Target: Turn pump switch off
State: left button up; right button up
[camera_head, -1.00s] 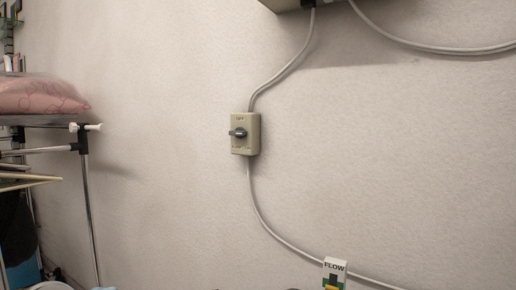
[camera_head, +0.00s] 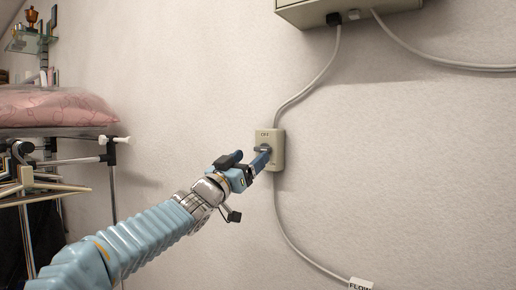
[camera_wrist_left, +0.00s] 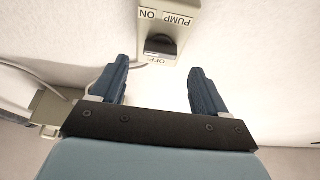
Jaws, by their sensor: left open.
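The pump switch is a small beige box (camera_head: 277,152) on the wall, with a dark knob (camera_head: 262,148) on its front and an OFF label at its top. My left gripper (camera_head: 264,158) is at the front of the box, just below the knob. In the left wrist view the box appears upside down, with PUMP and ON at the top and OFF below the knob (camera_wrist_left: 160,44). There my left gripper (camera_wrist_left: 157,70) is open and empty, its fingers spread to either side below the knob. Whether a finger touches the box is unclear. My right gripper is out of view.
A grey cable (camera_head: 312,85) runs from the box up to a larger wall unit (camera_head: 345,8). A rack with a pink cushion (camera_head: 55,107) stands at left. The wall right of the switch is clear.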

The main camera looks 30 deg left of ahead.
aim_at(260, 149)
pick_arm(q)
jog(key=p+x, duration=0.1)
jog(key=x, duration=0.3)
jog(key=shift+w+r, duration=0.1)
jog(key=shift+w, duration=0.15)
